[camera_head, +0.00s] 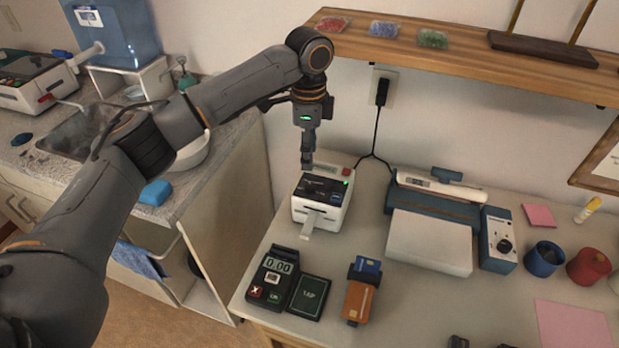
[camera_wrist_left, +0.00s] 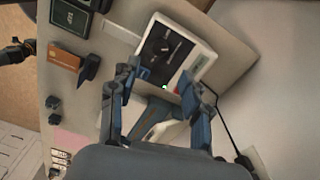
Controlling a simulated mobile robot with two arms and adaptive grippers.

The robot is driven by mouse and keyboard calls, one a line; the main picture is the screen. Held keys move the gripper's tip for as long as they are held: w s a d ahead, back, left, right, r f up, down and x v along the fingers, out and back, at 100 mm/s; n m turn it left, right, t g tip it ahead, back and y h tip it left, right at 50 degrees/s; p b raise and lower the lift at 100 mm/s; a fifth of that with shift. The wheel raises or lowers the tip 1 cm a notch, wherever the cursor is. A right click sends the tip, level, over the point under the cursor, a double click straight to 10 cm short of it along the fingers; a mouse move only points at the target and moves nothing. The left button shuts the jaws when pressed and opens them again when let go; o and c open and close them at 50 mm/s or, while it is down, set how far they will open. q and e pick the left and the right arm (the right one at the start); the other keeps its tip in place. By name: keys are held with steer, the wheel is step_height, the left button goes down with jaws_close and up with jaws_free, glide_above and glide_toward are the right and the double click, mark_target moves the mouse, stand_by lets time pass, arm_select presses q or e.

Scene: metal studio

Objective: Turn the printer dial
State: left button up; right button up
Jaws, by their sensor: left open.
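The small white printer (camera_head: 318,212) stands on the worktop, with a dark top, a paper strip out of its front and a green light at its back corner. In the left wrist view its dark top panel (camera_wrist_left: 163,50) carries a small round mark that may be the dial; it is too small to be sure. My left gripper (camera_head: 307,160) points down close above the printer's back part. In the wrist view its fingers (camera_wrist_left: 158,88) are apart with nothing between them. A dark part with orange (camera_wrist_left: 17,50) at that view's left edge looks like my right gripper; its fingers are unclear.
A blue machine (camera_head: 435,208) with a white tray and a knobbed control box (camera_head: 497,240) stands to the right. A card terminal (camera_head: 272,278), a dark green box (camera_head: 310,297) and a card holder (camera_head: 361,290) sit in front. A wooden shelf (camera_head: 460,65) hangs behind.

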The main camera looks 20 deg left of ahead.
mark_target(309, 185)
arm_select(q)
step_height(309, 185, down, 10)
steer(key=shift+r+p, duration=0.2)
steer(key=shift+p, duration=0.25)
jaws_close()
